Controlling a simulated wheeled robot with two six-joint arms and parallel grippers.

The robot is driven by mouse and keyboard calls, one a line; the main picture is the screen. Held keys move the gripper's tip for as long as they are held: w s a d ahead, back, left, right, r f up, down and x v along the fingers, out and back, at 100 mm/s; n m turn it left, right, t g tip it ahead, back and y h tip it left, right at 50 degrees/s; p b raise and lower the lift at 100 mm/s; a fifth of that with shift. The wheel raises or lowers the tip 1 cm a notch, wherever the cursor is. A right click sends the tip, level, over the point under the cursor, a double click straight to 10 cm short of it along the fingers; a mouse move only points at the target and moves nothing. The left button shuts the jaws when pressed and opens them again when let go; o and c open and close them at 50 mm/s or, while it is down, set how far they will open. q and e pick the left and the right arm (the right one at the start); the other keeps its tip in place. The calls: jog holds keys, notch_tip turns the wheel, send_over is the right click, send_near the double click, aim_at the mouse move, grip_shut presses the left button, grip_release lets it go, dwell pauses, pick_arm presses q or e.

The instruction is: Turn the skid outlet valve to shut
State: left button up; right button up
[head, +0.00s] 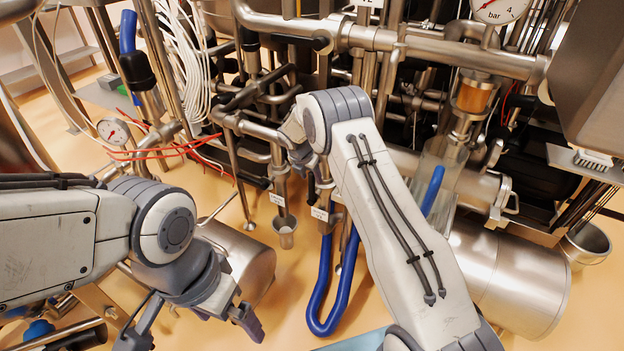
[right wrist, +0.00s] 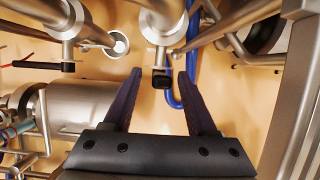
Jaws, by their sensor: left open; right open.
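A vertical steel outlet pipe (right wrist: 160,30) with a pale tag stands ahead of my right gripper (right wrist: 160,74) in the right wrist view. A black handle end (right wrist: 162,81) on it shows between the two open fingertips, seen nearly end-on. I cannot tell whether the fingers touch it or how the valve is set. In the head view my right forearm and wrist hide this gripper and most of the valve. Two tagged outlet pipes show there, the left tag (head: 277,199) and the right tag (head: 320,213). My left gripper (head: 190,336) is open and empty at the lower left.
A blue hose (head: 325,318) loops below the right tagged pipe. A small metal cup (head: 286,234) is under the left one. Steel drums (head: 510,275), pipes and a gauge (head: 114,131) crowd the skid. Another black lever (right wrist: 45,66) is at the left in the wrist view.

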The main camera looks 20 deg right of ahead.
jog(key=shift+w+d+f, duration=0.1)
jog(key=shift+d+f, duration=0.15)
jog(key=shift+f, duration=0.2)
jog(key=shift+c, duration=0.3)
grip_shut()
dwell(0.9)
